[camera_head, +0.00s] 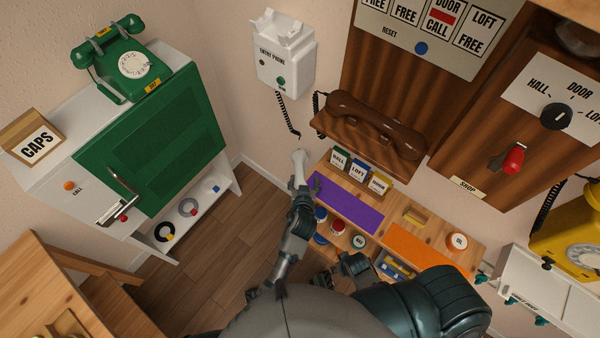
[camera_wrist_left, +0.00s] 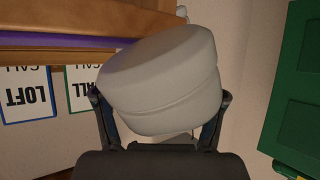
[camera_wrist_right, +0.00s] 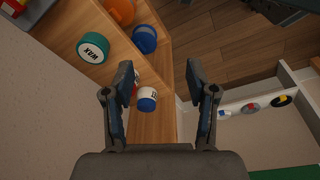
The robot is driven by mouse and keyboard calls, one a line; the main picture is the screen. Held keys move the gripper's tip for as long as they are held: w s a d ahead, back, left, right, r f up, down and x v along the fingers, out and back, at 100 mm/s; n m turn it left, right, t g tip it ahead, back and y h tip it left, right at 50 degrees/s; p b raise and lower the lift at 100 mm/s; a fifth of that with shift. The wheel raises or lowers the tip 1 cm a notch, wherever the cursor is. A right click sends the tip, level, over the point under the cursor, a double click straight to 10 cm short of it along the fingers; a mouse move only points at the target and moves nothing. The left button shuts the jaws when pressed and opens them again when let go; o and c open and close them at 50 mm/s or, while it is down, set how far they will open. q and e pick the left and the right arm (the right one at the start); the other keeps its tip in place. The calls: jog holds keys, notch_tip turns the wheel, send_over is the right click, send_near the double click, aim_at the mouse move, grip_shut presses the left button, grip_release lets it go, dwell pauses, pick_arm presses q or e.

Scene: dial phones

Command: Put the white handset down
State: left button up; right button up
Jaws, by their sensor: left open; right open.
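The white handset (camera_head: 299,168) stands roughly upright at my left gripper (camera_head: 301,193), left of the purple mat. In the left wrist view the handset's thick rounded end (camera_wrist_left: 160,80) fills the space between the open fingers. I cannot tell whether both fingers touch it. The white entry phone (camera_head: 283,60) is on the wall above, with a black cord (camera_head: 287,115) hanging below it. My right gripper (camera_wrist_right: 160,85) is open and empty in its wrist view, above the wooden shelf with pots.
The bench carries a purple mat (camera_head: 345,203), an orange mat (camera_head: 418,248) and label cards (camera_head: 358,172). A brown handset (camera_head: 375,122) rests on a wooden ledge above. A green cabinet (camera_head: 155,145) with a green phone (camera_head: 122,65) stands left. Floor (camera_head: 215,235) is open between them.

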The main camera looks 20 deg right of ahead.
pick_arm(q)
jog(key=shift+w+d+f, duration=0.1)
jog(key=shift+d+f, duration=0.2)
jog(key=shift+d, duration=0.6)
jog(key=shift+f, duration=0.1)
jog(key=shift+a+f, duration=0.1)
jog(key=shift+a, duration=0.85)
jog(key=c, duration=1.1)
jog(key=shift+d+r, duration=0.25)
jog(key=shift+d, duration=0.25)
grip_shut()
pick_arm(e)
jog(key=shift+w+r, duration=0.55)
jog(key=shift+r, duration=0.3)
pick_arm(q)
jog(key=shift+r, duration=0.15)
pick_arm(e)
jog(key=shift+a, duration=0.1)
